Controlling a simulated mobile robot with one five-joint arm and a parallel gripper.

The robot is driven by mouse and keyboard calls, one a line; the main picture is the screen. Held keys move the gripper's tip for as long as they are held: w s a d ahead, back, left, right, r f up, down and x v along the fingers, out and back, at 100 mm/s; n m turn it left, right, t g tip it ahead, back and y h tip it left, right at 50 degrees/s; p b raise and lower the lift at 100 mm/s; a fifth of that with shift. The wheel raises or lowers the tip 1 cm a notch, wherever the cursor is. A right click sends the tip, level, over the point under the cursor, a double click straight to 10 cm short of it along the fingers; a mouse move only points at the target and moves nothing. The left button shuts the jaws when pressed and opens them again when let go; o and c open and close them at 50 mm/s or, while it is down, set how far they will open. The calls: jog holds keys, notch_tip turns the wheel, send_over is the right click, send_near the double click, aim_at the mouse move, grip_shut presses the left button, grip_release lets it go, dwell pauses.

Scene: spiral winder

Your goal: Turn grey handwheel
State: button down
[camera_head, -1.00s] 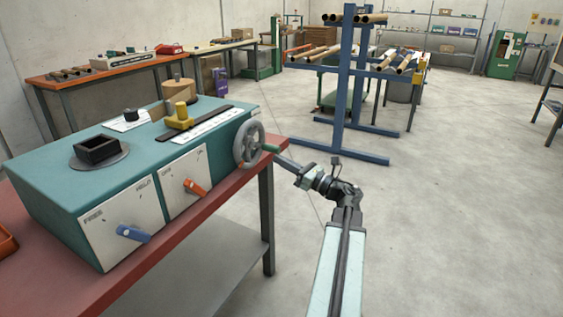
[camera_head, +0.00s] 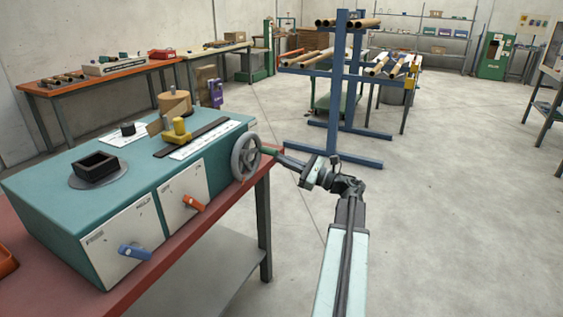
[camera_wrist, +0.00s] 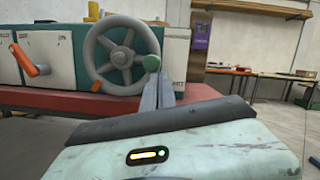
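The grey handwheel (camera_head: 236,158) is mounted on the right end of the teal machine. It faces me in the wrist view (camera_wrist: 92,58), with several spokes. Its green handle (camera_head: 268,151) sticks out at the wheel's right side. In the wrist view the handle's round end (camera_wrist: 152,63) is right of the hub and slightly below it. My gripper (camera_head: 279,156) is at the handle. In the wrist view its fingers (camera_wrist: 158,76) are close together and reach to the handle, apparently shut on it. The handle hides part of the fingertips.
The teal machine (camera_head: 60,190) carries an orange lever (camera_head: 194,203) and a blue lever (camera_head: 134,251). It stands on a red bench (camera_head: 185,240) whose edge lies below the wheel. A blue rack (camera_head: 340,100) stands behind my arm. The floor to the right is clear.

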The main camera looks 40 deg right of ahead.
jog(key=shift+w+d+r+n+p, duration=0.1)
jog(key=shift+r+n+p, duration=0.15)
jog(key=shift+r+p, duration=0.4)
jog(key=shift+w+d+r+n+p, duration=0.1)
jog(key=shift+r+n+p, duration=0.15)
jog(key=shift+r+p, duration=0.35)
jog(key=shift+r, duration=0.15)
jog(key=s+d+f+b, duration=0.5)
jog(key=s+d, duration=0.1)
jog(key=s, duration=0.2)
jog(key=shift+d, duration=0.25)
jog(key=shift+f, duration=0.1)
